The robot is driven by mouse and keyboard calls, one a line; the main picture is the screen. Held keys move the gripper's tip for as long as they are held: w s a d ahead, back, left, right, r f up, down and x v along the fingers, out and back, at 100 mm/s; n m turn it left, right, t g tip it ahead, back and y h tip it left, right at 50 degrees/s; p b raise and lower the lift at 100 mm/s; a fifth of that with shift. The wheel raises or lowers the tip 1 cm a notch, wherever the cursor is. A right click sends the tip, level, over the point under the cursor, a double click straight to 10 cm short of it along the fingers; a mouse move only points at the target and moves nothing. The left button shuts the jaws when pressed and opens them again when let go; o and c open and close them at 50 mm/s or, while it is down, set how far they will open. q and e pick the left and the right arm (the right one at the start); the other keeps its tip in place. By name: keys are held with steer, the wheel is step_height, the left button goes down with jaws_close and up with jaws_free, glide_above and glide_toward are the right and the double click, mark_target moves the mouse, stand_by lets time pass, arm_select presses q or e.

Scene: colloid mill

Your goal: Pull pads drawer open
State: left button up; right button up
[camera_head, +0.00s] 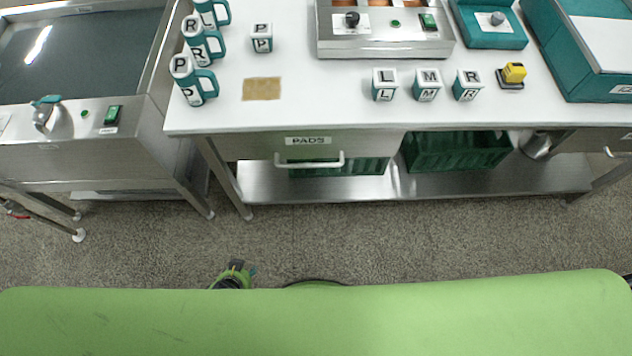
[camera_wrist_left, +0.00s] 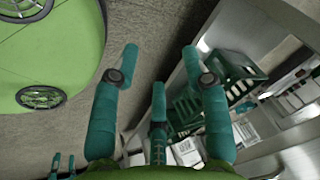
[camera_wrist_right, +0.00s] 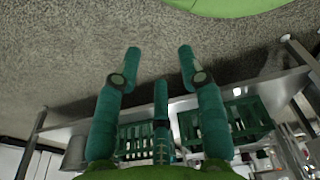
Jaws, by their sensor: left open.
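The pads drawer (camera_head: 263,147) is under the left part of the white worktable. Its front carries a "PADS" label (camera_head: 308,141) and a pale bar handle (camera_head: 310,163). The drawer looks shut. My left gripper (camera_wrist_left: 160,62) shows in the left wrist view with its teal fingers spread and nothing between them. My right gripper (camera_wrist_right: 160,62) shows in the right wrist view, also spread and empty. Neither gripper touches the handle. In the head view only a small green and black arm part shows below the table; the fingers are hidden.
Green crates (camera_head: 457,152) stand on the steel lower shelf (camera_head: 265,183) below the drawer. Cups, lettered blocks and a yellow button (camera_head: 513,73) are on the worktable (camera_head: 330,110). A steel machine (camera_head: 75,130) stands at the left. The floor (camera_head: 350,235) before the table is clear.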

arm_select(q)
steer(key=w+d+m+t+b, duration=0.2)
steer(key=w+d+m+b, duration=0.15)
steer(key=w, duration=0.55)
steer(key=m+t+h+b, duration=0.7)
steer(key=m+b, duration=0.4)
steer(key=b, duration=0.5)
glide_toward(311, 166)
steer(key=w+d+f+t+y, duration=0.1)
steer(key=w+d+f, duration=0.1)
steer(key=w, duration=0.1)
steer(key=shift+n, duration=0.35)
steer(key=x, duration=0.6)
steer(key=shift+w+d, duration=0.15)
steer(key=shift+w, duration=0.2)
arm_select(e)
steer(key=w+a+f+t, duration=0.1)
steer(key=w+f+t, duration=0.1)
steer(key=w+f, duration=1.1)
step_height(311, 166, down, 3)
steer(key=shift+a+r, duration=0.1)
steer(key=shift+a, duration=0.2)
arm_select(q)
jaws_close()
